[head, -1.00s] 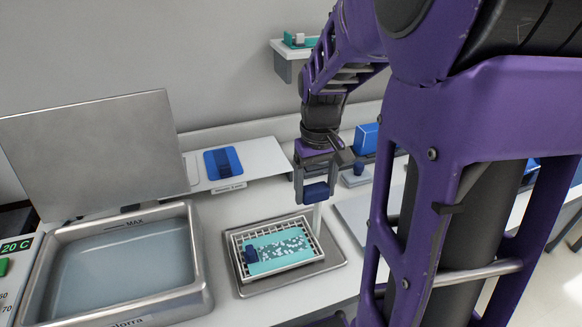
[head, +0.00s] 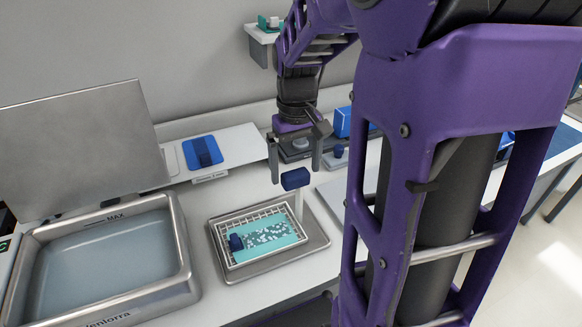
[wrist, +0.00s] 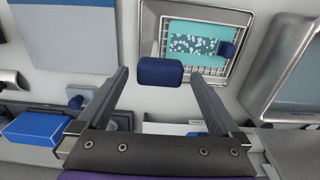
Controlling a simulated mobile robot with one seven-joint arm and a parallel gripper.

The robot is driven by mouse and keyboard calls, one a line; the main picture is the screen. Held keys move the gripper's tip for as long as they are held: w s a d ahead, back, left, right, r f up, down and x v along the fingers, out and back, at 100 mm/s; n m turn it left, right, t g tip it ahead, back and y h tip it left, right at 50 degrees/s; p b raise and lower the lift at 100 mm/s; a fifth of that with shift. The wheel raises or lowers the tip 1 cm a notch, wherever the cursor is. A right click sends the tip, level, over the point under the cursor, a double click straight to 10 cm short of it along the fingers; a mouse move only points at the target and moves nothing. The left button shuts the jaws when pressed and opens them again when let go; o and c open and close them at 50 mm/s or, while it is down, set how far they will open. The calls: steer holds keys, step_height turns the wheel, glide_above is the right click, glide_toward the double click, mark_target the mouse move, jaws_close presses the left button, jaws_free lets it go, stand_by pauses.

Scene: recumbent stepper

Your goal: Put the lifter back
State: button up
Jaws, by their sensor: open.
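A dark blue grip block (head: 295,179) tops a pale upright post beside a white wire basket (head: 216,240); I take these as the lifter. The basket sits on a steel tray (head: 318,245) and holds a teal piece with white specks (head: 275,241) and a small dark blue block (head: 236,242). My gripper (head: 295,175) is open, its fingertips on either side of and slightly above the grip block. In the wrist view the grip block (wrist: 160,72) lies between the spread fingertips (wrist: 160,75), with a gap on each side.
A steel water bath (head: 110,265) with its lid raised (head: 75,145) stands left of the tray. A white platform with a blue pad (head: 203,151) is behind. A blue box (head: 345,121) and small blue-topped item (head: 338,151) stand to the right. A wall shelf (head: 262,32) is above.

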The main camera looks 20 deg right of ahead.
step_height(320, 180, up, 10)
steer(key=p, duration=0.1)
stand_by(0.4)
